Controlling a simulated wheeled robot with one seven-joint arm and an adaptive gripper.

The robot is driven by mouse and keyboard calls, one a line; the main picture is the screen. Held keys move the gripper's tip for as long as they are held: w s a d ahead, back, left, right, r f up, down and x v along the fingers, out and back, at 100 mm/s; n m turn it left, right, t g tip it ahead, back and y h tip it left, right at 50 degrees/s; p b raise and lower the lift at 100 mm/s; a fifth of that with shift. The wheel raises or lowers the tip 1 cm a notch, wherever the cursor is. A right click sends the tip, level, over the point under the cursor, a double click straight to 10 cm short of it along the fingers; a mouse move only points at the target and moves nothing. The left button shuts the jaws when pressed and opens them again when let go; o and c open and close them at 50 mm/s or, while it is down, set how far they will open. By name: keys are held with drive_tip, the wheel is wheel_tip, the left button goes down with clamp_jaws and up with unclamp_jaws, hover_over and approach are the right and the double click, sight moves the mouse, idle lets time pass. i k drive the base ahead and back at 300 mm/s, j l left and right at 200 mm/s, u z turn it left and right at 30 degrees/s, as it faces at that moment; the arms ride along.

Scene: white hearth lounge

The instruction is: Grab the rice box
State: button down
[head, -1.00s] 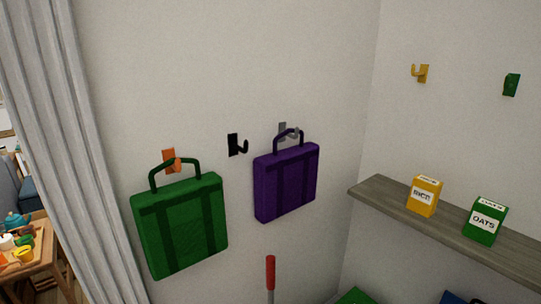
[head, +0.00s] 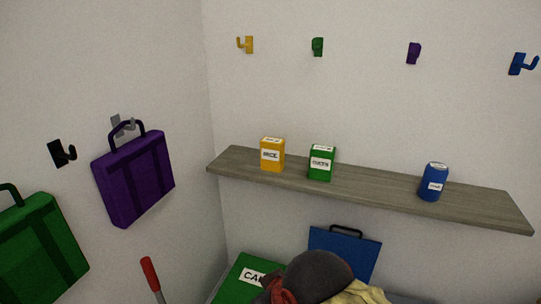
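The rice box (head: 272,155) is a small yellow carton with a white label. It stands upright near the left end of a grey wooden wall shelf (head: 390,187). A green oats box (head: 321,163) stands just to its right, with a small gap between them. My gripper is not in view.
A blue can (head: 434,182) stands further right on the shelf. Below are a green box (head: 240,284), a blue bag (head: 346,250) and a dark rounded thing (head: 312,276). A purple bag (head: 135,178) and green bag (head: 40,250) hang on the left wall.

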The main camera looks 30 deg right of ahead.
sight(272, 150)
drive_tip(key=i+l+z, duration=0.1)
drive_tip(key=z, duration=0.85)
drive_tip(key=i+z, duration=0.15)
drive_tip(key=z, duration=0.35)
drive_tip(key=i+z, duration=0.1)
drive_tip(key=z, duration=0.4)
drive_tip(key=i, duration=0.1)
drive_tip(key=j, duration=0.05)
